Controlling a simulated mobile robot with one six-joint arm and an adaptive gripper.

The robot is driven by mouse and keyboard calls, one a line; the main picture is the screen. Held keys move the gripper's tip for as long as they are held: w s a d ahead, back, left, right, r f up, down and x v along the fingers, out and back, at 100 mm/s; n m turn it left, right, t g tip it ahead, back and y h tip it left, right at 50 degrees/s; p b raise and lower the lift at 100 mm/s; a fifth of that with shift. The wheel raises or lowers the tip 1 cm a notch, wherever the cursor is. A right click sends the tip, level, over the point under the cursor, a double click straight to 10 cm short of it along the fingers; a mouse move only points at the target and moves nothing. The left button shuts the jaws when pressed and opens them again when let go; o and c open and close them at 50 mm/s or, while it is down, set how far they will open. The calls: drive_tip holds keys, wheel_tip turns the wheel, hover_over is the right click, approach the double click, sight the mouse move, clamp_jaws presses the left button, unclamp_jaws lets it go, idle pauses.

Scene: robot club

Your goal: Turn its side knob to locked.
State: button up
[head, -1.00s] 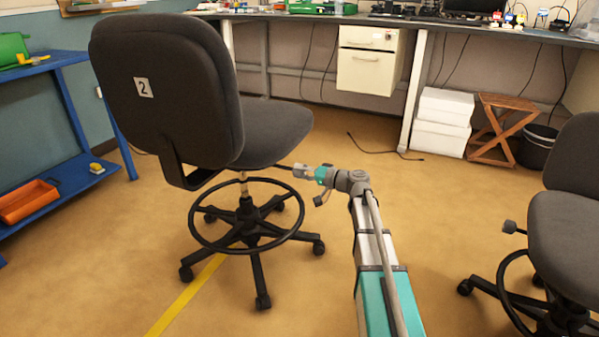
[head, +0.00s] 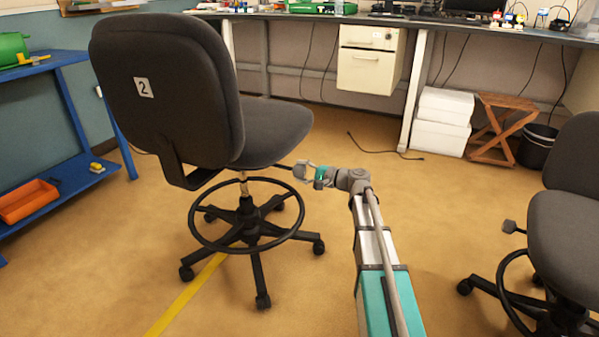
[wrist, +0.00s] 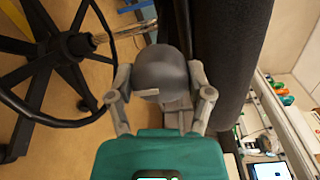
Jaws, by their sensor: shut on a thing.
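The dark grey office chair (head: 165,90) with a "2" label (head: 144,88) on its back stands left of centre, its back towards me. Its side knob (wrist: 160,70), a grey rounded knob with a small lighter mark on its face, shows large in the wrist view beside the seat. My gripper (wrist: 160,97) has one finger on each side of the knob and is shut on it. In the head view my gripper (head: 306,173) is at the right side of the chair, just below the seat. The knob's lever is mostly hidden in the wrist view.
A second grey chair (head: 570,225) stands at the right edge. The chair's black foot ring (head: 246,252) and wheeled base are below my gripper. A blue shelf (head: 60,190) is at left; white boxes (head: 440,120) stand under the bench.

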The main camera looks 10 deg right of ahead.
drive_tip(key=shift+s, duration=0.1)
drive_tip(key=o, duration=1.1)
drive_tip(key=shift+o, duration=0.2)
